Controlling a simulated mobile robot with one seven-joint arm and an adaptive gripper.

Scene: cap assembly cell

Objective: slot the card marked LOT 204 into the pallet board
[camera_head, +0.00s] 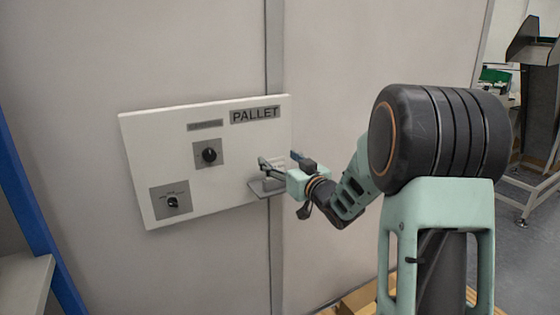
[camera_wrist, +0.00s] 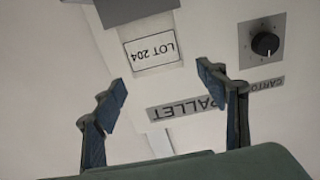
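The pallet board (camera_head: 180,130) is a white panel on the wall with a PALLET label (camera_head: 255,114), which also shows upside down in the wrist view (camera_wrist: 200,105). The white card marked LOT 204 (camera_wrist: 153,50) appears upside down in the wrist view, beside a grey holder (camera_wrist: 138,10) at the board. I cannot tell how deep it sits there. In the head view my gripper hides the card, and the grey ledge (camera_head: 258,192) shows below. My gripper (camera_head: 279,160) is open at the board's right side. In the wrist view its fingertips (camera_wrist: 166,84) are apart, with nothing between them.
The board also carries a dark knob (camera_head: 209,155), a lower knob (camera_head: 173,202) and a small grey CARTON label (camera_head: 205,125). A blue post (camera_head: 30,200) stands at the left. Shelving stands at the far right. The wall in front is otherwise clear.

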